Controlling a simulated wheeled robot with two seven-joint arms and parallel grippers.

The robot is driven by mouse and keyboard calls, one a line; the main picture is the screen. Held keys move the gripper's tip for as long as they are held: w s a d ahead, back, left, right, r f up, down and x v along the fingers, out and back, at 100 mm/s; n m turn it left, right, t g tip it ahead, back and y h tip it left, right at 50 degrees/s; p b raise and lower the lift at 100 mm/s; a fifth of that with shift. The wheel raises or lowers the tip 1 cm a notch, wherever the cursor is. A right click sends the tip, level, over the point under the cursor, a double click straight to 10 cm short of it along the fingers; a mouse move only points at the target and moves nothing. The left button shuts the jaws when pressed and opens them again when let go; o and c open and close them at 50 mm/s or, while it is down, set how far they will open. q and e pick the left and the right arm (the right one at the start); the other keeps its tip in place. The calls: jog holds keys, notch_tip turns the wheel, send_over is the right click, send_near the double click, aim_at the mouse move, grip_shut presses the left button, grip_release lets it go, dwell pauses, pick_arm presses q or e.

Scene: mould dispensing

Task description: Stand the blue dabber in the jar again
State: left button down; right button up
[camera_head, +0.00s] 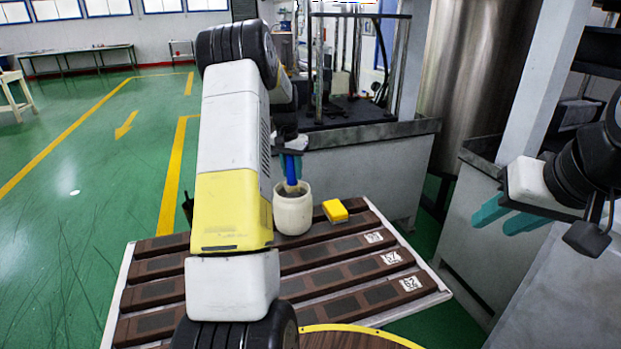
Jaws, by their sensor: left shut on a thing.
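The cream-coloured jar (293,214) stands upright on the slatted brown table, right of my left forearm. The blue dabber (291,172) is upright over the jar's mouth, and its lower end reaches down to or into the opening; how deep cannot be told. My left gripper (291,167) is shut on the dabber from above, with its teal fingers partly hidden behind the handle and arm. My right gripper (492,225) is at the right, away from the jar, with its two teal fingers apart and nothing between them.
A yellow block (335,211) lies on the slatted table (347,275) just right of the jar. Marker tags sit at the slats' right ends. A grey-walled machine (355,178) stands behind. A round, yellow-edged wooden surface (345,338) is at the front.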

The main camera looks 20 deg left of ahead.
aim_at(293, 182)
pick_arm(q)
notch_tip(293, 182, down, 4)
jog(key=shift+f, duration=0.1)
jog(key=shift+f, duration=0.15)
jog(key=c, duration=1.1)
grip_release()
jog(key=shift+o, duration=0.2)
